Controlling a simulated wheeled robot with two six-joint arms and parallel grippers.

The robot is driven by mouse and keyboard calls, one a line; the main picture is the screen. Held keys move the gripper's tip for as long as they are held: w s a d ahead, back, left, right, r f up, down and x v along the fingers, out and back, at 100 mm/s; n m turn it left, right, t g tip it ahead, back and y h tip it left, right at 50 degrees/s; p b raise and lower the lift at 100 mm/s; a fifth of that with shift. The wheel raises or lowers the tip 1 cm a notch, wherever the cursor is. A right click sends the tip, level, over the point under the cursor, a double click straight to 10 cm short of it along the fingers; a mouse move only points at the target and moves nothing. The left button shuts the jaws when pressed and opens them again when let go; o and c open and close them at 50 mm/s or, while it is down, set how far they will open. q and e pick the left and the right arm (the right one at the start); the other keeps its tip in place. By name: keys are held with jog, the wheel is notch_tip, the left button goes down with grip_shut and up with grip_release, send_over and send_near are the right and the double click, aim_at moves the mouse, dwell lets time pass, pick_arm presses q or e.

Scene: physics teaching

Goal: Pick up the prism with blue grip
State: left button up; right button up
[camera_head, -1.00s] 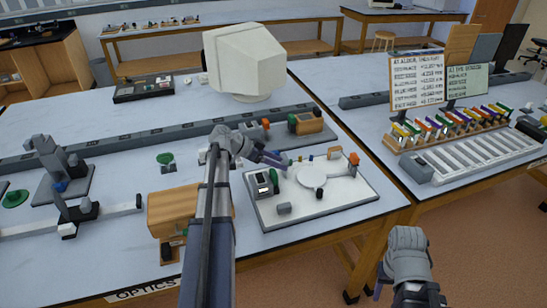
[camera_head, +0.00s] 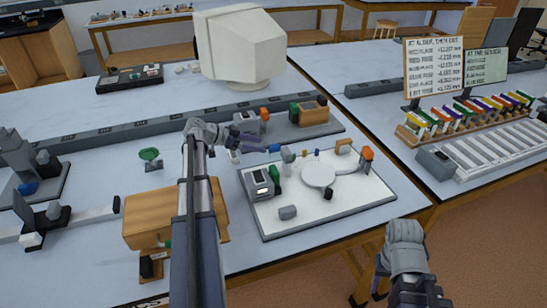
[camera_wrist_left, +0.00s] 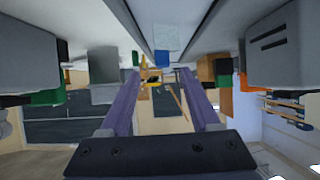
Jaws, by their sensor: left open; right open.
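A small blue piece (camera_head: 317,152), which looks like the blue grip of the prism, stands near the back edge of the white optics board (camera_head: 330,214). The prism body is too small to make out. My left gripper (camera_head: 268,148) is open and empty near the board's back left, to the left of the blue piece and apart from it. My right gripper (camera_head: 381,276) is open at the lower right, off the table's front edge.
On the board are a round white disc (camera_head: 318,174), a grey meter (camera_head: 259,184), an orange-topped post (camera_head: 367,153) and a small yellow piece (camera_head: 304,153). A wooden box (camera_head: 150,218) stands to the left. A long grey rail and a white monitor (camera_head: 240,45) are behind.

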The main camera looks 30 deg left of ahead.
aim_at(274, 145)
pick_arm(q)
jog(key=shift+b+x, duration=0.5)
jog(key=shift+x, duration=0.45)
jog(key=shift+w+d+f, duration=0.2)
jog(key=shift+w, duration=0.1)
jog(key=shift+b+x, duration=1.25)
jog(key=shift+x, duration=1.3)
jog(key=shift+w+r, duration=0.15)
jog(key=shift+c, duration=0.2)
grip_shut()
